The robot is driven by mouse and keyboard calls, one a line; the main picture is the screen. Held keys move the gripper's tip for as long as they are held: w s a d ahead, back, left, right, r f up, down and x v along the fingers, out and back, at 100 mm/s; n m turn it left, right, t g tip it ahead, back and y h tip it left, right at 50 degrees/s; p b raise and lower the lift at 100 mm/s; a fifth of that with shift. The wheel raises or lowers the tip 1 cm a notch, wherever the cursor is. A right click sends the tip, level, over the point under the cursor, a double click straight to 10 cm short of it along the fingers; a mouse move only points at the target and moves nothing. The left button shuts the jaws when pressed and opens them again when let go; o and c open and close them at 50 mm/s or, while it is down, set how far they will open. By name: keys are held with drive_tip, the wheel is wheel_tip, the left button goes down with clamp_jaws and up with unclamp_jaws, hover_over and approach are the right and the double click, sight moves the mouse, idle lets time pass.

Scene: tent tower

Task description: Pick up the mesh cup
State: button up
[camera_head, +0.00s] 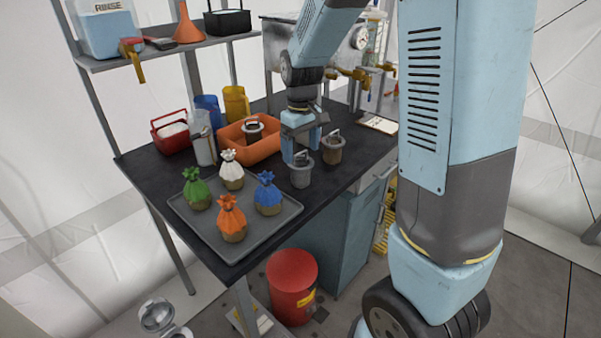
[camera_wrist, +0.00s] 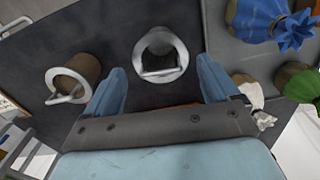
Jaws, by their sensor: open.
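A grey cup with a raised hoop handle, which I take for the mesh cup (camera_head: 301,172), stands upright on the dark bench top near its front edge. My gripper (camera_head: 303,148) points down just behind and above it, open and empty. In the wrist view the grey cup (camera_wrist: 160,50) lies in line with the gap between the two blue fingers (camera_wrist: 160,80), apparently not held. A similar brown cup (camera_head: 332,149) stands to its right, and it also shows at the left of the wrist view (camera_wrist: 76,82). The cups' fine texture is too small to tell.
An orange bin (camera_head: 262,150) holding another cup (camera_head: 253,130) stands behind left of my gripper. A grey tray (camera_head: 274,222) with several tied sacks is at the front left. Jugs, a red caddy (camera_head: 172,135) and a paper (camera_head: 378,124) lie around. A red bucket (camera_head: 291,285) stands below.

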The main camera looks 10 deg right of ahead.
sight(301, 168)
drive_tip(key=shift+w+a+f, duration=0.1)
drive_tip(key=shift+f, duration=2.5)
drive_tip(key=shift+c, duration=0.2)
drive_tip(key=c, duration=0.7)
